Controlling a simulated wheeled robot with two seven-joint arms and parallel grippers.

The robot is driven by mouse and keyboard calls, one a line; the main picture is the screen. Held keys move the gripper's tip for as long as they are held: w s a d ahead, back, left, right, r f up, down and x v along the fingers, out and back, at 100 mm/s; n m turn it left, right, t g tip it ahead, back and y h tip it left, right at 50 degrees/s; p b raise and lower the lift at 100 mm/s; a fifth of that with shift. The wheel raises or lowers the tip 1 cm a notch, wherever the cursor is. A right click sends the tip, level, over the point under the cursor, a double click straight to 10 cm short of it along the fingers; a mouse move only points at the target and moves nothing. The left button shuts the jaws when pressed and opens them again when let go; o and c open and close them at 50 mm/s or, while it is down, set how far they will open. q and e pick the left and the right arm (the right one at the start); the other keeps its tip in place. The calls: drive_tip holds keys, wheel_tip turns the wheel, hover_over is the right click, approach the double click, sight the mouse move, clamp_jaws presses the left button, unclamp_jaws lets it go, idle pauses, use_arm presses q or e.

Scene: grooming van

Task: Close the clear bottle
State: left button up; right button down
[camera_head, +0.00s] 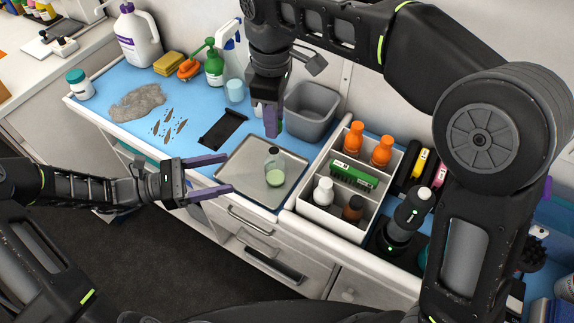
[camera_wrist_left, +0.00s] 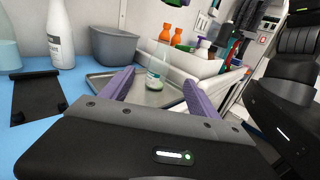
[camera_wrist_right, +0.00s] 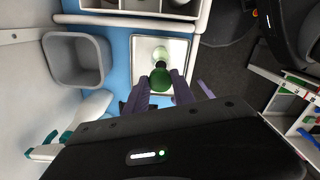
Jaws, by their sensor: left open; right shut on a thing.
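The clear bottle (camera_head: 274,168) stands upright on a grey metal tray (camera_head: 239,168), with pale green liquid at its bottom. Its neck shows no cap. It also shows in the left wrist view (camera_wrist_left: 156,65). My right gripper (camera_head: 272,131) points down above the bottle, shut on a dark green cap (camera_wrist_right: 161,80), which looks apart from the bottle's mouth.
A white divided organizer (camera_head: 332,218) with orange, white and brown bottles stands right of the tray. A grey bin (camera_head: 313,108) is behind it. A black flat holder (camera_head: 222,130), a green spray bottle (camera_head: 214,69) and a white jug (camera_head: 136,38) are to the left. Drawers lie below the front edge.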

sight(268, 164)
use_arm(q)
drive_tip(key=shift+a, duration=0.15)
drive_tip(key=d, duration=0.4)
drive_tip(key=w+d, duration=0.1)
drive_tip(key=d, duration=0.3)
drive_tip(key=w+d, duration=0.1)
drive_tip(key=d, duration=0.3)
drive_tip(key=shift+w, duration=0.15)
clamp_jaws()
idle(0.7)
